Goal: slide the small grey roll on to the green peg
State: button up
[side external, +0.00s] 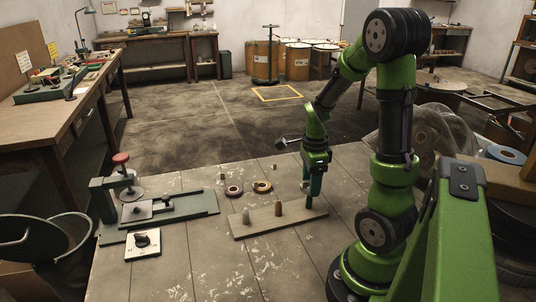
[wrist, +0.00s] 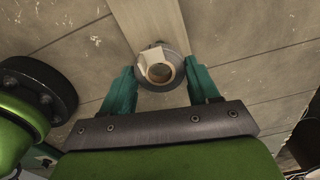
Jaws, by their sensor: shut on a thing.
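The small grey roll (wrist: 179,63) sits between my gripper's two teal fingers (wrist: 160,70), and its brown-lined hole faces the wrist camera. In the side view my gripper (side external: 313,190) points down at the right end of a wooden board (side external: 258,226), and an edge of the roll (side external: 304,186) shows at its left. A grey peg (side external: 246,217) and a tan peg (side external: 278,208) stand upright on the board. I cannot make out the green peg; the fingers and roll cover that end of the board. I cannot tell whether the roll is around a peg.
Two dark rolls with coloured cores, one reddish (side external: 234,190) and one yellow (side external: 262,187), lie behind the board. A green fixture (side external: 190,211) and a white plate with a black knob (side external: 142,244) are on the left. The table's front is clear.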

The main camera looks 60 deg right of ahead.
dwell(0.7)
notch_tip(320, 180, down, 2)
jog(key=shift+f, duration=0.1)
jog(key=o, duration=1.3)
jog(key=shift+r, duration=3.55)
